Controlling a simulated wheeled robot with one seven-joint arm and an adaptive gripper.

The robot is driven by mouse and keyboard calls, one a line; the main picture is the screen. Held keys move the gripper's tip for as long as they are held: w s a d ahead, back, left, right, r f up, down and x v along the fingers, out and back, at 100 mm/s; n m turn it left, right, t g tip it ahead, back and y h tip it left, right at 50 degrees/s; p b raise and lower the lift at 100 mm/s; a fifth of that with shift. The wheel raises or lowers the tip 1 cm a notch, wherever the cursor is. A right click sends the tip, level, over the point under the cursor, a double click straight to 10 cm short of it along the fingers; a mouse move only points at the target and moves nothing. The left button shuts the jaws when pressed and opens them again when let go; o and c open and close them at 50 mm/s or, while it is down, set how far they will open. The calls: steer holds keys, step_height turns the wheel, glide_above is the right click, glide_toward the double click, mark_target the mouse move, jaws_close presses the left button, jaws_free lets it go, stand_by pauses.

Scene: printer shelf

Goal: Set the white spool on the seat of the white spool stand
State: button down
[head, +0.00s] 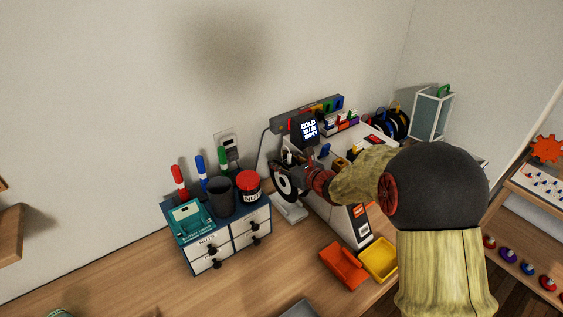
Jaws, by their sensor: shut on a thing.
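My arm reaches in from the right, and my gripper (297,173) is at the left front of the printer. It is shut on the white spool (286,186), which shows as an upright white and dark disc, partly hidden by the gripper. A pale base (291,212) below the spool looks like the white spool stand. Its seat is hidden or too small to make out, and I cannot tell whether the spool touches it.
The printer (347,222) stands right of the spool, its screen (308,130) above. A drawer unit (232,236) with a dark cup (220,194) and red NUTS jar (248,187) stands close left. Orange (343,267) and yellow (378,260) trays lie in front.

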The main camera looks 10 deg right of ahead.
steer(key=shift+f+b, duration=2.3)
steer(key=shift+f, duration=0.35)
steer(key=shift+f+b, duration=0.45)
steer(key=c, duration=1.3)
jaws_free()
steer(key=shift+c, duration=0.2)
steer(key=shift+o, duration=1.4)
steer(key=shift+f, duration=0.15)
